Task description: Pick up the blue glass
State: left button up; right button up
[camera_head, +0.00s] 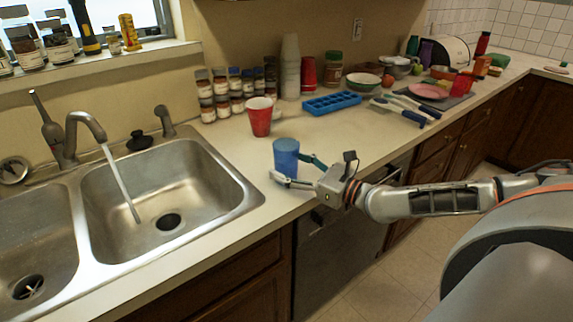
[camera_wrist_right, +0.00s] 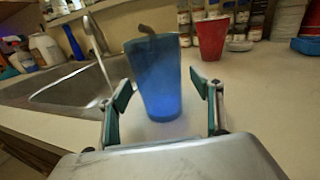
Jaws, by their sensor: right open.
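The blue glass (camera_head: 286,156) stands upright on the counter, just right of the sink, in the head view. In the right wrist view the blue glass (camera_wrist_right: 157,80) stands in the middle, with a finger on each side and visible gaps beside it. My right gripper (camera_head: 294,172) is open around the glass in the head view; it also shows in the right wrist view (camera_wrist_right: 162,92). Part of the glass's lower side is near the fingers in the head view. My left gripper does not show.
A red cup (camera_head: 260,117) stands behind the glass. Several spice jars (camera_head: 221,104), a blue ice tray (camera_head: 332,103) and stacked cups (camera_head: 290,68) are along the back. The sink (camera_head: 165,190) with running faucet is at left. The counter right of the glass is fairly clear.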

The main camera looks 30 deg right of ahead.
jog(key=shift+w+a, duration=0.25)
jog(key=shift+w, duration=0.25)
jog(key=c, duration=1.4)
jog(key=shift+o, duration=0.2)
jog(key=shift+r, duration=0.15)
